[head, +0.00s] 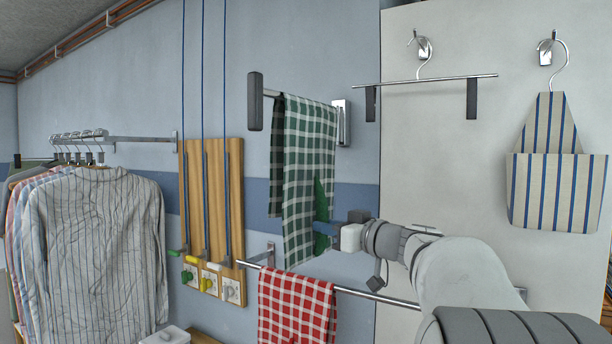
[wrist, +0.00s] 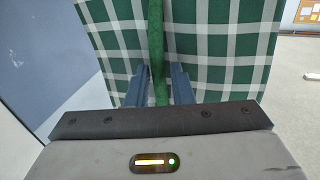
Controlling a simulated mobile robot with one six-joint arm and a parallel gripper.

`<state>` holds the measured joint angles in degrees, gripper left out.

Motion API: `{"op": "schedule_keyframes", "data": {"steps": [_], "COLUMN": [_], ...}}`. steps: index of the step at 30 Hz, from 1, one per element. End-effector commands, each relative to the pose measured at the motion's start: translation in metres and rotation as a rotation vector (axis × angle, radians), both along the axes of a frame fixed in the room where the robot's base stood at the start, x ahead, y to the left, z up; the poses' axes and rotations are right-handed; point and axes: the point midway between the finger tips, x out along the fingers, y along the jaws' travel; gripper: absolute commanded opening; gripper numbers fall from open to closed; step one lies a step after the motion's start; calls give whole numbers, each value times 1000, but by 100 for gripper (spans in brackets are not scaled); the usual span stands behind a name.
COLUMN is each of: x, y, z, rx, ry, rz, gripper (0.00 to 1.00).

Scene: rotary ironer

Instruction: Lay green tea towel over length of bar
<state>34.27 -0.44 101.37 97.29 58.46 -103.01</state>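The green and white checked tea towel (head: 305,130) hangs over a short upper bar (head: 271,93) with a dark end cap. Its front part hangs well down, and a plain dark green fold shows low on its right side. My gripper (head: 330,230) is at this fold, below the upper bar. In the wrist view, the fingers (wrist: 160,88) stand on either side of a narrow green fold (wrist: 157,40) and appear shut on it. The checked cloth (wrist: 222,45) spreads behind them. A lower silver bar (head: 360,293) runs below; its right part passes behind my arm.
A red checked towel (head: 296,308) hangs on the lower bar. Shirts (head: 95,240) hang from a rail at left. A wooden board (head: 212,190) with cords is on the wall. At right are an empty clip hanger (head: 425,80) and a striped apron (head: 556,170).

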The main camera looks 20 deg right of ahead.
Motion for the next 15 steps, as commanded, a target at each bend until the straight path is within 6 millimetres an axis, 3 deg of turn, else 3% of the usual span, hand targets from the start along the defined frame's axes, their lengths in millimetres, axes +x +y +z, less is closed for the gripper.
{"op": "schedule_keyframes", "data": {"steps": [7, 15], "x": [0, 0], "y": [0, 1], "z": [0, 1], "rx": [0, 0], "ry": [0, 0], "rz": [1, 1], "gripper": [0, 0]}}
